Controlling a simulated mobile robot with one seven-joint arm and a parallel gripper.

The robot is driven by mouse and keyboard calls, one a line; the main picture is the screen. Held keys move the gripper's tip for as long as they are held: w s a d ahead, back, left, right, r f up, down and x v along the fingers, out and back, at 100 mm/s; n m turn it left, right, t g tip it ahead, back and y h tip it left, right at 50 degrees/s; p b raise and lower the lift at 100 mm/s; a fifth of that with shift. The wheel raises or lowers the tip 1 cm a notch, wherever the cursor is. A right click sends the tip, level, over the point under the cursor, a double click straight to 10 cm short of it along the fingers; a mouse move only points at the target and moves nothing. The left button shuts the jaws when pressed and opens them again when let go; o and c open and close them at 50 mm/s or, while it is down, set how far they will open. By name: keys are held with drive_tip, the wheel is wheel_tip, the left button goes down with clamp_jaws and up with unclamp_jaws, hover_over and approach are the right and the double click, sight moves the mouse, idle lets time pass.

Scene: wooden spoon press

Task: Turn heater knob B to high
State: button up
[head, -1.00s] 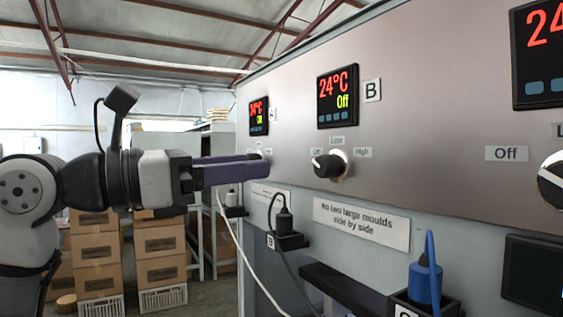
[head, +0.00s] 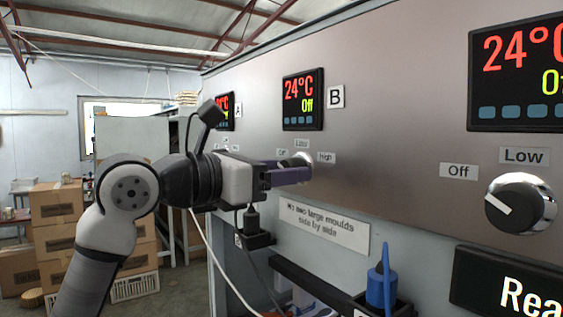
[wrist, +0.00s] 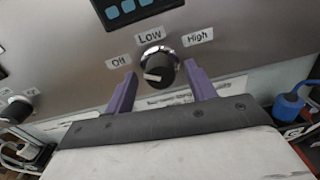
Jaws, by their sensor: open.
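Heater knob B (wrist: 159,66) is a round black knob with a white pointer mark and a silver collar. In the wrist view its pointer is toward the Off label (wrist: 118,61), with Low (wrist: 150,36) above and High (wrist: 198,38) at the right. My gripper (wrist: 158,80) is open, one purple finger on each side of the knob; I cannot tell if either touches it. In the head view my gripper (head: 300,172) is at the panel under display B (head: 303,99), which reads 24°C and Off. There the fingers mostly hide the knob.
Another knob (head: 521,203) sits on the panel at the right, with Off and Low labels. A sign (head: 325,222) about large moulds and a blue plug (head: 380,287) are below. Cardboard boxes (head: 60,240) stand at the far left.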

drive_tip(key=shift+w+d, duration=0.15)
drive_tip(key=shift+d, duration=0.05)
drive_tip(key=c, duration=1)
drive_tip(key=shift+o, duration=0.2)
drive_tip(key=shift+f+m+b, duration=0.1)
drive_tip(key=shift+m+b, duration=0.2)
drive_tip(key=shift+m, duration=0.1)
drive_tip(key=m+b, duration=0.4)
drive_tip(key=m, duration=1.9)
